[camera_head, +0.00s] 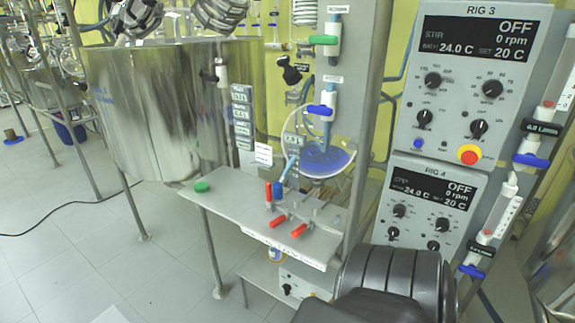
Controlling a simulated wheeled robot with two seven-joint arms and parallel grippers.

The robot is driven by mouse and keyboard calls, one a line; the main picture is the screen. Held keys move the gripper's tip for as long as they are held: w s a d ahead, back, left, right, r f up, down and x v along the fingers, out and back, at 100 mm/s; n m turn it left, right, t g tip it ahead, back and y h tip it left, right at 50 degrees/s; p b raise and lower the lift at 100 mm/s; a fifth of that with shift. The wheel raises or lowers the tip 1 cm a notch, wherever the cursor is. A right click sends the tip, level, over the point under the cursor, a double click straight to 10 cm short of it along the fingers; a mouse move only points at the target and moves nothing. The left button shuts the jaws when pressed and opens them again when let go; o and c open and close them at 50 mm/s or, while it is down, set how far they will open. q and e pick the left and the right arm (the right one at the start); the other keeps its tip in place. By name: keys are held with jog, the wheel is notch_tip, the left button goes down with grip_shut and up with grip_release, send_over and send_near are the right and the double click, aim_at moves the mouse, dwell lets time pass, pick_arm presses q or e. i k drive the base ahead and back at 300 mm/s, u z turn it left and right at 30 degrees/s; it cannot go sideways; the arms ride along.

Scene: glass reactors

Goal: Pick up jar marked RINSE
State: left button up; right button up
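No label reading RINSE is legible in this view. A small pale container (275,252) with a yellowish band shows just under the front edge of the metal shelf (225,196). The shelf hides part of it, and any writing on it is too small to read. A round glass vessel (322,160) with blue liquid hangs above the shelf. Neither of my grippers is in view. A black, rounded part at the bottom right appears to be my own arm, with no fingers showing.
A green cap (202,187) and red-handled valves (299,230) are on the shelf. A large steel vessel (150,110) stands left. Control boxes RIG 3 (465,90) and RIG 4 (430,205) are at right. A blue bucket (70,132) is far left. Tiled floor is open at lower left.

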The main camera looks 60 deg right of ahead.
aim_at(276, 254)
jog(key=z, duration=2.45)
jog(key=i, duration=0.4)
jog(key=z, duration=0.05)
